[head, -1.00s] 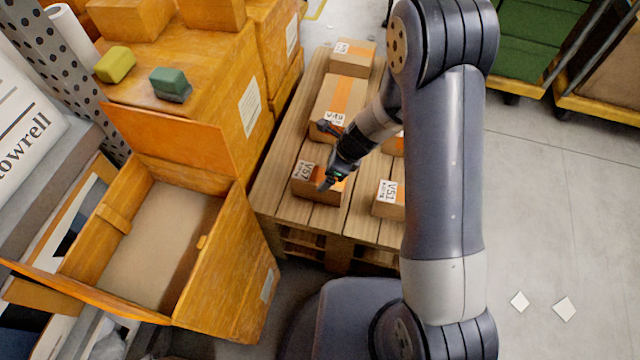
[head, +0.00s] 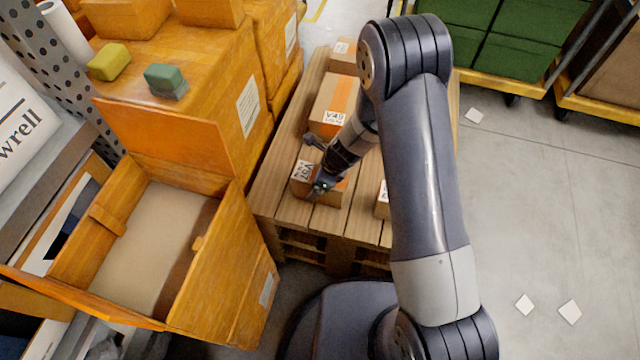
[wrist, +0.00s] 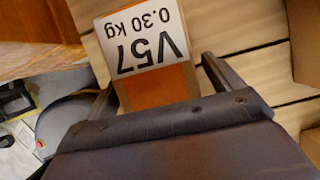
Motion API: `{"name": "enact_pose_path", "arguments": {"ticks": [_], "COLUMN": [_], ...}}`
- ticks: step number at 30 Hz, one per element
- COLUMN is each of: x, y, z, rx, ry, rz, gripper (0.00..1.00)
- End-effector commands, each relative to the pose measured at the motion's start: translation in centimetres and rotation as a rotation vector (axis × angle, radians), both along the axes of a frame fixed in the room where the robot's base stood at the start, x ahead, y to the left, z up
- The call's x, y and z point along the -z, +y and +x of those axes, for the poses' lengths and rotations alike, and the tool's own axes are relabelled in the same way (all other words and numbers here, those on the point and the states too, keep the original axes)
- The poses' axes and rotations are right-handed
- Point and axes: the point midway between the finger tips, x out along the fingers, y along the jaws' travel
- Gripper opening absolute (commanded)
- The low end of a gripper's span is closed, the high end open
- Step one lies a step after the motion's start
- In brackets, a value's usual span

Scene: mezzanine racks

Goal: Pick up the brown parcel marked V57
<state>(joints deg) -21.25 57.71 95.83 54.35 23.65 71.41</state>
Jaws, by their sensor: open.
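The brown parcel marked V57 (head: 301,184) lies on the wooden pallet near its front left corner. Its white label and an orange band on its top show. In the wrist view the parcel (wrist: 158,92) sits between the two fingers, its label reading V57 and 0.30 kg upside down. My gripper (head: 318,186) is at the parcel, over its right part in the head view. In the wrist view my gripper (wrist: 160,78) is open, with a finger on each side of the parcel. I cannot tell whether the fingers touch it.
The V49 parcel (head: 331,105) lies behind V57 on the pallet (head: 275,190). Another parcel (head: 383,200) to the right is mostly hidden by my arm. An open orange crate (head: 232,290) stands left of the pallet. Green bins (head: 500,50) are at the back right.

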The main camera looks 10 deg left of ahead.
Motion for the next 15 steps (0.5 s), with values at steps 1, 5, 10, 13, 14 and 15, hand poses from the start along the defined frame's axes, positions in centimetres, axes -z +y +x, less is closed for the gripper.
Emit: {"name": "enact_pose_path", "arguments": {"ticks": [1, 5, 10, 13, 14, 15], "x": [0.04, 0.19, 0.45, 0.5, 0.5, 0.49], "y": [-0.01, -0.01, -0.01, -0.01, -0.01, -0.01], "z": [-0.01, -0.01, -0.01, -0.01, -0.01, -0.01], "rx": [0.0, 0.0, 0.0, 0.0, 0.0, 0.0], "ry": [0.0, 0.0, 0.0, 0.0, 0.0, 0.0], "rz": [0.0, 0.0, 0.0, 0.0, 0.0, 0.0], "gripper": [0.87, 0.87, 0.87, 0.87, 0.87, 0.87]}}
